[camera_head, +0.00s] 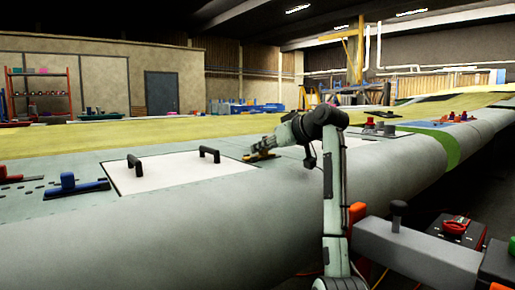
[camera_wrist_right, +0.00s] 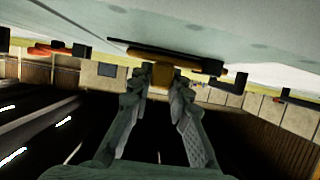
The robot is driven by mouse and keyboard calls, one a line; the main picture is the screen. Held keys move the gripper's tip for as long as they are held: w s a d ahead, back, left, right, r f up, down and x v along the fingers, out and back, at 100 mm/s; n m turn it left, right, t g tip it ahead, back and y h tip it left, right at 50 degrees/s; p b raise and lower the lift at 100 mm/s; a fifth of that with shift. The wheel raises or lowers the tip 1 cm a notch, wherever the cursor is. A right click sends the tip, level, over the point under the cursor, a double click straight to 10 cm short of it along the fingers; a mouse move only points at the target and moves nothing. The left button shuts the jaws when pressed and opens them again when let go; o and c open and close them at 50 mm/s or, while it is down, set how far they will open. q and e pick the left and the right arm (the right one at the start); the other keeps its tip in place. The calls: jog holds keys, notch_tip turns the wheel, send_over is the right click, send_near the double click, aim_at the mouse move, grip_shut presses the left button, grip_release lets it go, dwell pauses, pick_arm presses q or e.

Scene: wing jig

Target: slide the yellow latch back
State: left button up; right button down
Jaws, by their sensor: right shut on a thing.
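The yellow latch (camera_head: 260,157) sits on the wing's upper surface, just right of the white panel in the head view. My right gripper (camera_head: 267,147) reaches down to it from the right. In the right wrist view, the picture is upside down and the yellow latch block (camera_wrist_right: 163,76) lies between the two fingertips of my right gripper (camera_wrist_right: 161,84). The gripper is shut on it. A dark strip with a yellow-brown edge (camera_wrist_right: 150,49) runs along the latch at the wing surface. The fingers hide part of the latch. My left gripper is in neither view.
A white panel (camera_head: 180,176) with two black handles (camera_head: 135,165) (camera_head: 209,154) lies left of the latch. A blue-handled tool (camera_head: 75,184) stands farther left. Red and dark items (camera_head: 378,127) sit on the wing to the right. The surface around the latch looks mostly clear.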

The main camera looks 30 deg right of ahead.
jog(key=shift+d+r, duration=0.1)
jog(key=shift+d, duration=0.85)
jog(key=c, duration=1.4)
grip_release()
jog(key=shift+d, duration=0.1)
jog(key=v, duration=1.2)
